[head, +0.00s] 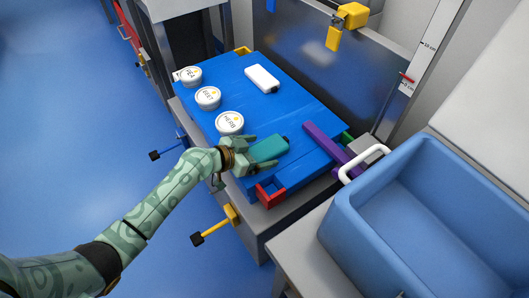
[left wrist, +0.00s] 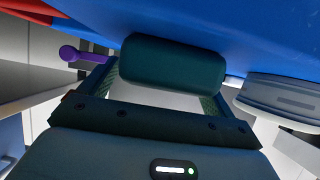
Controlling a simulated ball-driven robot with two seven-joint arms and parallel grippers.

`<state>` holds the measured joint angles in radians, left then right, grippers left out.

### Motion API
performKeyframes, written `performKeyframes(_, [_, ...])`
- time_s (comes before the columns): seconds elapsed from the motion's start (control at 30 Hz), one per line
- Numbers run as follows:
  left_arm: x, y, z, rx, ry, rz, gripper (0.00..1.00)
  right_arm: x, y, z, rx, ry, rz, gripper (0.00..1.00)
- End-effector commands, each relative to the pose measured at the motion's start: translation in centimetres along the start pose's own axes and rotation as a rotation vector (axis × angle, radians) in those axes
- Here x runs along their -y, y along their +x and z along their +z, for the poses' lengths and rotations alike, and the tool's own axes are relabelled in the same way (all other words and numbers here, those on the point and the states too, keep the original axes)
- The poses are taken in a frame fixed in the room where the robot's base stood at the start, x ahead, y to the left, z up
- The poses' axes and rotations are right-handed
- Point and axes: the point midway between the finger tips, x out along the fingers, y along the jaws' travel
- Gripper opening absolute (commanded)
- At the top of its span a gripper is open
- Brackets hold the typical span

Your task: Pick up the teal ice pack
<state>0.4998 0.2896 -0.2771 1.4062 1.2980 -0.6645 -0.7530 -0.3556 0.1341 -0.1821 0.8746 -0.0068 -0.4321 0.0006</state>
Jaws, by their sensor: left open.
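The teal ice pack (head: 270,148) lies on the blue board (head: 290,110) near its front edge, in the head view. My left gripper (head: 262,153) is open at the pack's near left end, with its fingers on either side of that end. In the left wrist view the pack (left wrist: 172,62) shows as a dark teal block between the two open fingers (left wrist: 165,85). Whether the fingers touch the pack cannot be told. My right gripper is not in view.
Three white round tubs (head: 229,123) stand along the board's left side. A white pack (head: 262,79) lies farther back. A purple bar (head: 325,145) lies right of the teal pack, and a red corner piece (head: 270,194) is in front. A blue bin (head: 420,215) stands at right.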

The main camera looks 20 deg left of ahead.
Motion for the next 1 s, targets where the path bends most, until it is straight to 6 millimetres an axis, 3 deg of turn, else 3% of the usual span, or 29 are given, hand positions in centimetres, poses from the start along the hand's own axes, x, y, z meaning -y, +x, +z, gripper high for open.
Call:
performKeyframes(0.27, [0.1, 0.4, -0.1, 0.0, 0.001, -0.001, 0.89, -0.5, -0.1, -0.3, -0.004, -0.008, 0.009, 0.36])
performKeyframes(0.47, [0.0, 0.4, 0.0, 0.0, 0.001, -0.001, 0.33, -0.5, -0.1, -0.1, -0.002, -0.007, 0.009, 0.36])
performKeyframes(0.77, [0.1, 0.3, -0.2, -0.002, 0.001, -0.002, 0.32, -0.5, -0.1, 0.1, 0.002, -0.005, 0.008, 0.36])
performKeyframes(1.0, [0.1, -1.0, -3.0, -0.008, 0.005, -0.003, 0.32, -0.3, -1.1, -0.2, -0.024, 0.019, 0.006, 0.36])
